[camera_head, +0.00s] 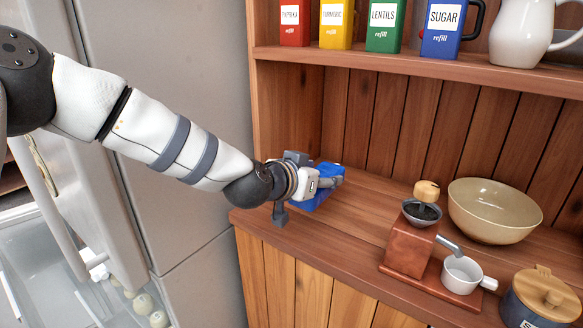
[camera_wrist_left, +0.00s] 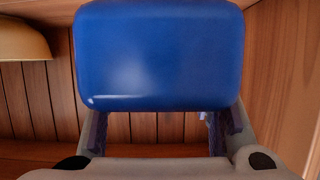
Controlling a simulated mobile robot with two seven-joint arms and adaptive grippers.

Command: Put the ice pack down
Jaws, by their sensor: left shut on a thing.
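The ice pack (camera_wrist_left: 160,55) is a blue block with rounded edges and fills the upper middle of the left wrist view. My left gripper (camera_wrist_left: 160,125) is shut on it, with a finger at each side. In the head view the blue ice pack (camera_head: 318,190) is at the left end of the wooden counter (camera_head: 360,205), partly hidden by my left gripper (camera_head: 325,182). I cannot tell whether the ice pack touches the counter. My right gripper is in neither view.
A coffee grinder (camera_head: 408,245), a beige bowl (camera_head: 495,212), a small white pot (camera_head: 461,275) and a lidded jar (camera_head: 540,300) stand to the right. A shelf (camera_head: 420,68) with canisters runs above. A fridge (camera_head: 170,90) stands left. Counter between ice pack and grinder is clear.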

